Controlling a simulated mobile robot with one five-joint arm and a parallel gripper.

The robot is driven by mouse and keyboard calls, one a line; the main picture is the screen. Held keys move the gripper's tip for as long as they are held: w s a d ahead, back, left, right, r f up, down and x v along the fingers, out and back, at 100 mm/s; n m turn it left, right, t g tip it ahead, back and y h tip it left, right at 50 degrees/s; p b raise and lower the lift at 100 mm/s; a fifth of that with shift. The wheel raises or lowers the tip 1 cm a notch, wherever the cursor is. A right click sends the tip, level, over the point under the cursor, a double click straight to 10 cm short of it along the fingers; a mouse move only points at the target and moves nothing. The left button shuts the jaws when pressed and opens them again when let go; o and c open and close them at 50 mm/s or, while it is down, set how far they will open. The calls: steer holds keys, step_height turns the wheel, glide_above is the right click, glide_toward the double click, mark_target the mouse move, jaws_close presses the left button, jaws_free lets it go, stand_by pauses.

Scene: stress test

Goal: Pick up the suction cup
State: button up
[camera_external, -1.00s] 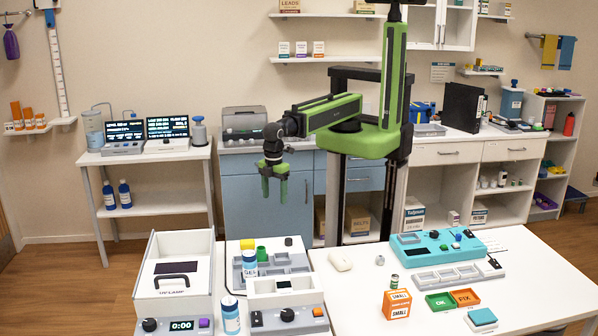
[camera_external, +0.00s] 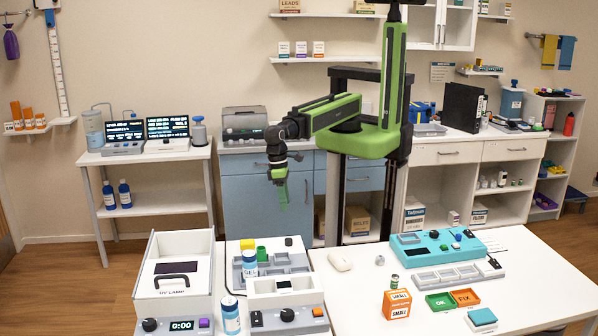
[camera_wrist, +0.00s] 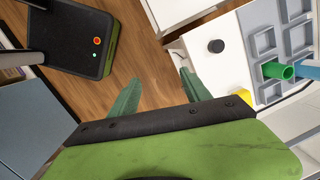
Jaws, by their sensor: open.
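My gripper (camera_external: 282,196) hangs above and behind the near table, pointing down, with its green fingers seen edge-on. In the wrist view my gripper (camera_wrist: 160,82) is open, with only floor between its fingers. I cannot identify the suction cup for certain. A small black round piece (camera_external: 289,241) sits on the white-and-grey tray unit at the table's back edge, and it also shows in the wrist view (camera_wrist: 216,46), right of the fingers.
A white lamp box (camera_external: 174,262) stands left of the tray unit (camera_external: 237,270). A white rounded object (camera_external: 340,260), an orange box (camera_external: 397,304) and a teal device (camera_external: 440,243) are to the right.

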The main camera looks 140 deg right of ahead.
steer(key=a+m+y, duration=0.2)
steer(key=a+m, duration=0.1)
steer(key=a, duration=0.9)
steer(key=n+g, duration=0.1)
steer(key=g, duration=0.1)
glide_toward(379, 256)
steer(key=b+x, duration=0.2)
steer(key=b, duration=0.4)
steer(key=b+x, duration=0.2)
steer(key=b, duration=0.3)
steer(key=shift+w+d+f+b, duration=0.1)
steer(key=shift+d+f+b, duration=0.1)
steer(key=shift+b, duration=0.15)
steer(key=shift+a+f, duration=0.2)
steer(key=shift+r, duration=0.1)
steer(key=b+x, duration=0.5)
steer(key=shift+a, duration=0.1)
steer(key=shift+c, duration=0.2)
jaws_close()
